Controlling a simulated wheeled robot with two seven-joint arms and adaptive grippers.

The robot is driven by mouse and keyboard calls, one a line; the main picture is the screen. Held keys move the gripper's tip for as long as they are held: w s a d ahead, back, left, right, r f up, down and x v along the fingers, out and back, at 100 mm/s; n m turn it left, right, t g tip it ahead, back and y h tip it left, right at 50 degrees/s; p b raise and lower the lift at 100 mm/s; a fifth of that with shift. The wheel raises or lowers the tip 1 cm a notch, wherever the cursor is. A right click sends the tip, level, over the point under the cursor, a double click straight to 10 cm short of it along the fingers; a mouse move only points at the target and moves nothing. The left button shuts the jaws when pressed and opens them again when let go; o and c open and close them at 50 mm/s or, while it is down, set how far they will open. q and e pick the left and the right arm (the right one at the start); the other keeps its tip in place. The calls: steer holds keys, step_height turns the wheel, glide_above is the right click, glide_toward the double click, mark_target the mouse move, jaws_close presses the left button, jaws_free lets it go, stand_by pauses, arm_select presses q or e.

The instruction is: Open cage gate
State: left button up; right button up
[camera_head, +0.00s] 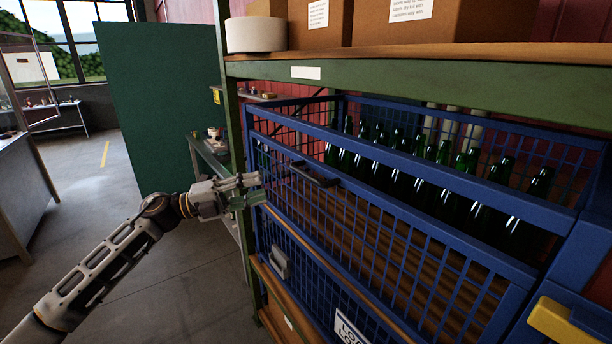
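The blue wire-mesh cage (412,170) stands on a shelf of the rack, with green bottles (443,165) in a row inside. Its front mesh gate (400,245) appears closed, though its exact edges are hard to tell. A dark handle (315,174) sits near the upper left of the front. A grey latch-like fitting (280,262) is lower down. My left gripper (254,189) is beside the cage's left front edge, left of the dark handle and apart from it. Its two fingers look spread, one above the other, with nothing clearly held. My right gripper is out of view.
The green rack post (231,120) stands just behind my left gripper. A shelf above carries cardboard boxes (395,25) and a white round object (256,35). A yellow part (560,322) is at bottom right. The floor (130,185) at left is open.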

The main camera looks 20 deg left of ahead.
mark_target(303, 176)
arm_select(q)
steer(key=shift+r+p+x, duration=0.1)
steer(key=shift+p+x, duration=0.95)
steer(key=shift+x, duration=1.75)
steer(key=shift+r+p+x, duration=0.15)
steer(key=shift+p+x, duration=0.9)
steer(key=shift+x, duration=1.75)
steer(key=shift+p+x, duration=0.35)
steer(key=shift+x, duration=0.75)
steer(key=shift+f, duration=0.15)
jaws_close()
